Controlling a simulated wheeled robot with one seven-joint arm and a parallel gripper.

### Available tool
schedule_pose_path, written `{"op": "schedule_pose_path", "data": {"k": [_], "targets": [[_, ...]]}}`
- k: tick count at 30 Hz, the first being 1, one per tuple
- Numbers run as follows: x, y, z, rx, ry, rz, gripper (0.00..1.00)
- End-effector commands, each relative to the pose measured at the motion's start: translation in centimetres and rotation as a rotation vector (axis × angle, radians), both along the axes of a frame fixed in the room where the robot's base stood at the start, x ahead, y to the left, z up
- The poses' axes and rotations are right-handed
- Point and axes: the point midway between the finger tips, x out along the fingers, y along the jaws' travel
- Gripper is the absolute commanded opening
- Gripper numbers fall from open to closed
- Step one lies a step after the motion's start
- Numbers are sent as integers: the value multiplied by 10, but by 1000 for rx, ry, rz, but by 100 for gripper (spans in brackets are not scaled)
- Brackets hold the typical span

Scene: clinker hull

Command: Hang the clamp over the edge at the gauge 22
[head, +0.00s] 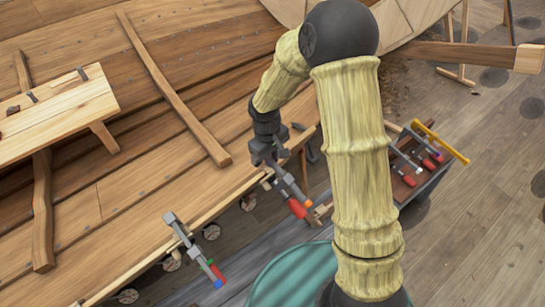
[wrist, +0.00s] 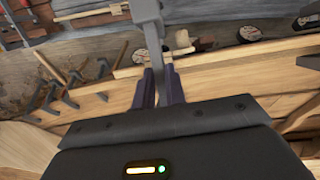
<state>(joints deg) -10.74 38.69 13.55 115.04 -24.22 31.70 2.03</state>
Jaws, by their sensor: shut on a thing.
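My gripper (head: 270,157) is shut on a clamp (head: 291,187) with a grey bar, a red handle and an orange end. The clamp is close to the hull's plank edge (head: 235,196); I cannot tell whether it touches it. In the wrist view my gripper's dark fingers (wrist: 160,88) close around the grey clamp bar (wrist: 153,35). Round gauges sit below the edge, one of them near the clamp (head: 248,202). Two gauges show in the wrist view, one at right (wrist: 250,32) and one at left (wrist: 139,54). Their numbers are too small to read.
Another clamp (head: 186,243) with a blue end hangs on the edge at lower left. A tool cart (head: 417,183) with several red-handled clamps stands at right. A plank bench (head: 60,112) lies on the hull. A green round top (head: 295,275) is at bottom centre.

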Motion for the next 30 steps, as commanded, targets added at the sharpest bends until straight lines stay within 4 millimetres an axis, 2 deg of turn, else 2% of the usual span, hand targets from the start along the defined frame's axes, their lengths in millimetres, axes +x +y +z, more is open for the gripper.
{"op": "schedule_pose_path", "data": {"k": [12, 30], "targets": [[8, 5, -27, 0, -1, 1, 0], [10, 6, -30, 0, -1, 0, 0]]}}
